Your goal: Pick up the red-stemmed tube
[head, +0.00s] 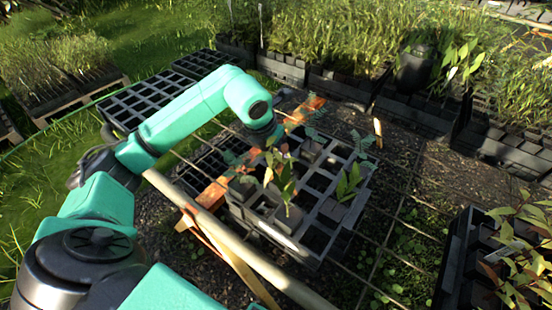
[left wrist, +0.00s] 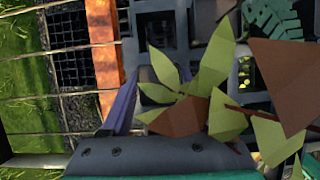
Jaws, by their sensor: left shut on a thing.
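A plant with pointed green and brown leaves (left wrist: 185,85) and a thin reddish stem fills the middle of the left wrist view. In the head view, its green and rust-coloured leaves (head: 284,183) show above the crate, just below my left gripper (head: 272,138). My left gripper is shut on this red-stemmed plant's tube. One purple-grey finger shows beside the leaves in the left wrist view. The leaves hide the other finger and the grip on the tube. My right gripper is in neither view.
The dark grid crate (head: 322,238) holds several grey tubes with other seedlings, including a leafy green one (head: 349,183) at the right. An orange bar (head: 207,193) runs along its left side. A pale pole (head: 235,238) crosses in front. Planted trays line the back.

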